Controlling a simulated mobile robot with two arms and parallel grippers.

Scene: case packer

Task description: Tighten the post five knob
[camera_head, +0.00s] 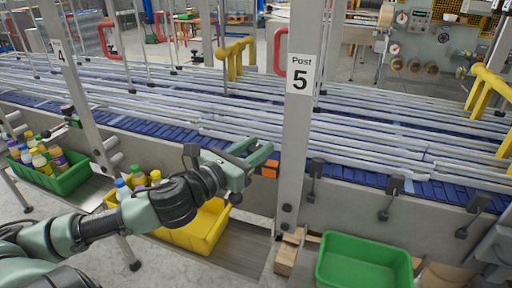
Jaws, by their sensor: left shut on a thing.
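The grey post (297,120) carries a white sign reading "Post 5" (300,75) and stands upright at the conveyor's near side. My left gripper (263,156) is just left of this post, at the conveyor's near rail. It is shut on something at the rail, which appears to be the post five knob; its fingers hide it. A small orange part (269,169) shows just below the fingers. My right gripper is not in view.
A yellow bin (205,232) with bottles sits below my left arm; a green bin (75,172) with bottles is farther left. An empty green bin (365,262) stands right of the post. Black clamps (316,168) line the rail there. Post 4 (75,90) stands left.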

